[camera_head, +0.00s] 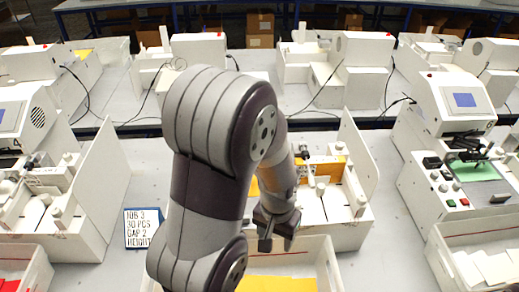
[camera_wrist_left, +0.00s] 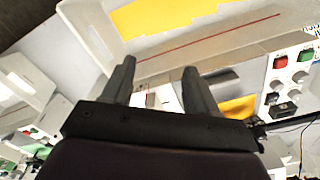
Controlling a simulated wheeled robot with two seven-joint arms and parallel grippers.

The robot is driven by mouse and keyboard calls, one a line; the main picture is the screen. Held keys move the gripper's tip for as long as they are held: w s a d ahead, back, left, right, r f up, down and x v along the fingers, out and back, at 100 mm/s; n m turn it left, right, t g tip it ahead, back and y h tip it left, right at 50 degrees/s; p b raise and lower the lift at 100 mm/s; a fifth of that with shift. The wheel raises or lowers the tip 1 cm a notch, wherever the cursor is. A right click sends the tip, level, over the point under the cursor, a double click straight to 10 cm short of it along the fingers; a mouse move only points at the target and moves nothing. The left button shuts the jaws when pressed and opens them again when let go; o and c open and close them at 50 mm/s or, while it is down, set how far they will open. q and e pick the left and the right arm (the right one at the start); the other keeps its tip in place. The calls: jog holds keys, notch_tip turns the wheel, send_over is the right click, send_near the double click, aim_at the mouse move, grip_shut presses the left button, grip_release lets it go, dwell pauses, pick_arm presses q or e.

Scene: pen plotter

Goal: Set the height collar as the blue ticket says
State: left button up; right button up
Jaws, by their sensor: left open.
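The white plotter (camera_head: 357,232) stands behind and to the right of my left gripper (camera_head: 277,236), with white knobs and an orange-yellow part. I cannot tell which part is the height collar. My arm hides the plotter's left side. My left gripper is open and empty above the bin in front of the plotter; its two spread fingers show in the left wrist view (camera_wrist_left: 160,82).
A white bin (camera_head: 328,273) with yellow sheets stands in front of the plotter. Another white machine (camera_head: 88,222) stands at left. A machine with a blue screen and buttons (camera_head: 425,190) stands at right. More machines line the bench behind.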

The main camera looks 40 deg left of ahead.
pick_arm(q)
jog(key=w+a+r+n+p, duration=0.4)
jog(key=w+a+p, duration=0.3)
jog(key=w+a, duration=0.4)
jog(key=w+a+r+n+p, duration=0.4)
jog(key=w+a+n+p, duration=0.15)
jog(key=w+a, duration=0.55)
jog(key=shift+m, duration=0.25)
jog(key=f, duration=0.1)
jog(key=d+f, duration=0.1)
jog(key=f, duration=0.2)
jog(key=shift+d+f+p, duration=0.2)
jog(key=shift+d+p, duration=0.05)
jog(key=shift+p, duration=0.1)
jog(key=f, duration=0.2)
jog(key=f+b, duration=0.1)
jog(key=f, duration=0.4)
jog(key=shift+a+f+b, duration=0.2)
jog(key=shift+a+b, duration=0.1)
jog(key=shift+a, duration=0.1)
jog(key=shift+f, duration=0.2)
jog(key=shift+d, duration=0.25)
jog(key=shift+a, duration=0.1)
jog(key=c, duration=1)
jog(key=shift+c, duration=0.2)
